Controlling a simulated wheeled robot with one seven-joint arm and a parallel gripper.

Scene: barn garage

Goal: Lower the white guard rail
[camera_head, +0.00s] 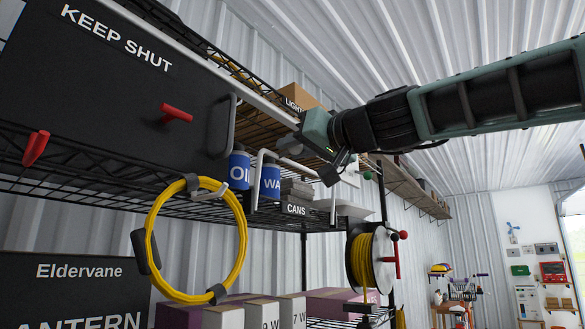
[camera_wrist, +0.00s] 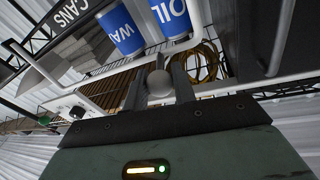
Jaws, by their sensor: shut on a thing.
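The white guard rail (camera_head: 256,178) is a bent white bar at the front of the shelf, raised in front of the blue cans. Its upper bar runs right toward my gripper (camera_head: 290,145). In the wrist view, the white rail (camera_wrist: 204,30) crosses in front of the cans. There my gripper (camera_wrist: 159,80) is shut on a pale rounded part of the rail, between its two dark fingers. The exact contact is partly hidden by my gripper in the head view.
A black KEEP SHUT panel (camera_head: 90,85) stands left. A yellow hose loop (camera_head: 150,240) hangs below, and a yellow reel (camera_head: 368,258) hangs at right. Open room lies farther right.

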